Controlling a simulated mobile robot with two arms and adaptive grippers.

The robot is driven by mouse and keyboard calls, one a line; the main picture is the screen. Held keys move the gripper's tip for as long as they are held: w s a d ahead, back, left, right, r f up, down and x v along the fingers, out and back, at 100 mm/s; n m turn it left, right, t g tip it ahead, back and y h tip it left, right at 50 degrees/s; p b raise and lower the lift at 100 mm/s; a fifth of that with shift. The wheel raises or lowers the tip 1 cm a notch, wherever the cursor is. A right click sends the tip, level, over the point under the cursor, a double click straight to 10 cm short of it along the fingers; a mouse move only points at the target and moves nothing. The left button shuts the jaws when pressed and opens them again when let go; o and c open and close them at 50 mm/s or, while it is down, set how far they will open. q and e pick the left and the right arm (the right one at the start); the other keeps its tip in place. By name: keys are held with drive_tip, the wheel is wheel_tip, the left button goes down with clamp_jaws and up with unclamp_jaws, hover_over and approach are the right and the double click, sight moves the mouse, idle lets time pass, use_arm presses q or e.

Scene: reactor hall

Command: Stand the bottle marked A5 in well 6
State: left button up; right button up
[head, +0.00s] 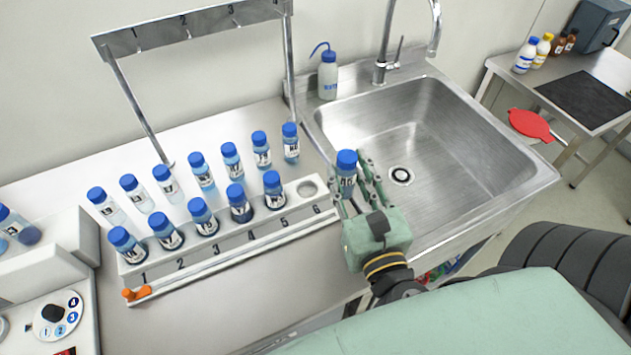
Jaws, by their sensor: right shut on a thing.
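My right gripper (356,185) is shut on a blue-capped bottle (346,178), upright, to the right of the rack. Its white label is partly covered by the fingers and too small to read surely. The white rack (215,255) has numbered wells along its front edge. Well 6 (308,190), at the rack's right end, is an empty round hole just left of the held bottle. Wells 1 to 5 each hold a blue-capped bottle; the one in well 5 (273,188) is nearest to well 6. My left gripper is not in view.
A row of several blue-capped bottles (232,161) stands behind the rack under a metal frame (185,28). A steel sink (455,155) lies to the right, with a wash bottle (328,74) at its left back corner. An orange knob (135,294) sits at the rack's front left.

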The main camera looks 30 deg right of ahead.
drive_tip(key=w+f+b, duration=0.1)
drive_tip(key=w+a+f+b, duration=0.1)
drive_tip(key=w, duration=0.1)
drive_tip(key=shift+w+f+b, duration=0.1)
drive_tip(key=shift+f+b, duration=0.25)
drive_tip(key=shift+b, duration=0.05)
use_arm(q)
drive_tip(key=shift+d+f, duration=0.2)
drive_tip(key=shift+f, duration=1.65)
use_arm(e)
drive_tip(key=shift+w+a+f, duration=0.3)
drive_tip(key=shift+w+f, duration=0.8)
drive_tip(key=shift+f, duration=0.15)
drive_tip(key=shift+w+a+f, duration=0.35)
drive_tip(key=shift+w+f, duration=0.8)
drive_tip(key=shift+f, duration=0.15)
drive_tip(key=shift+w+a+f, duration=0.3)
drive_tip(key=shift+w+f, duration=0.8)
drive_tip(key=shift+f, duration=0.15)
drive_tip(key=shift+f, duration=0.2)
drive_tip(key=o, duration=1.2)
drive_tip(key=shift+c, duration=0.2)
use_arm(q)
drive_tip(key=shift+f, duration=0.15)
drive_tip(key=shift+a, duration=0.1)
use_arm(e)
drive_tip(key=shift+r, duration=0.1)
